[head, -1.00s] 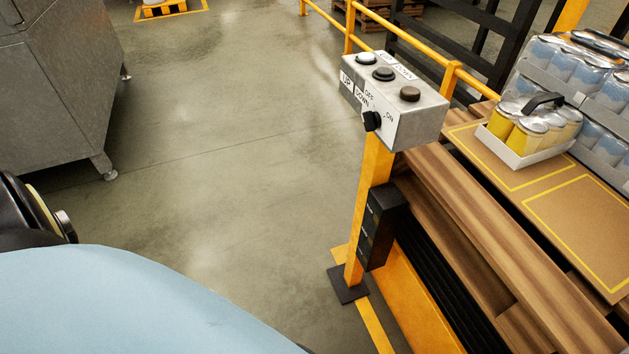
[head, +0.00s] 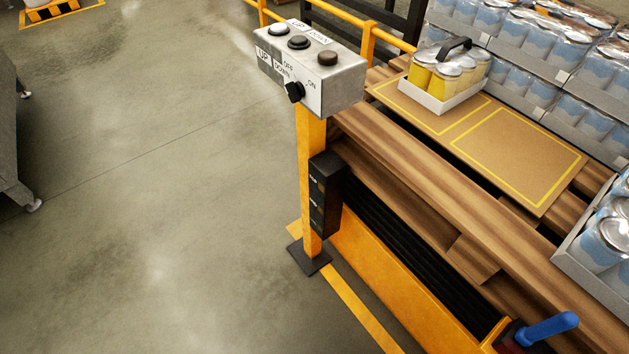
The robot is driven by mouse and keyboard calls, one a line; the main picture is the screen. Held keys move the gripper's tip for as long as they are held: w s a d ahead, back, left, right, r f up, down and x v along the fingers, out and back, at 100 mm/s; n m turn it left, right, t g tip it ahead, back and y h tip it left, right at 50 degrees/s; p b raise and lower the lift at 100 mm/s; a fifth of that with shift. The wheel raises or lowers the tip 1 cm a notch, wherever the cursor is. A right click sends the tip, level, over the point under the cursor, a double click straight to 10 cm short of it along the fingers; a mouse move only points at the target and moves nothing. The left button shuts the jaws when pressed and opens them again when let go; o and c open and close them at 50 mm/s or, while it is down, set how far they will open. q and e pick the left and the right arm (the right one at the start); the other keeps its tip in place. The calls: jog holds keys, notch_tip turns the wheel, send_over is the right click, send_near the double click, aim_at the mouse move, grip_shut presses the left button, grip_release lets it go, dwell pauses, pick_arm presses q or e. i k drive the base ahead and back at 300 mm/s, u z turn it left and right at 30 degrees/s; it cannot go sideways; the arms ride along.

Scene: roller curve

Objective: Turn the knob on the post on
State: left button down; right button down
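The black knob (head: 294,91) sits on the front face of a grey control box (head: 340,84). Labels OFF and ON are printed above it to either side. The knob's pointer looks tilted towards the upper left, nearer OFF, but it is small. The box is on top of a yellow post (head: 311,150) with a dark foot plate on the floor. Several round push buttons and UP and DOWN labels are on the box. Neither of my grippers is in the head view.
Right of the post is a wooden pallet (head: 400,165) with a cardboard sheet (head: 530,150), a tray of yellow cans (head: 446,85) and stacked trays of blue cans (head: 520,60). A blue handle (head: 548,328) is at the lower right. The floor left of the post is clear.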

aim_at(296, 92)
jog(key=z, duration=0.95)
jog(key=k, duration=1.2)
jog(key=u, duration=1.5)
jog(key=i, duration=0.5)
jog(key=z, duration=0.05)
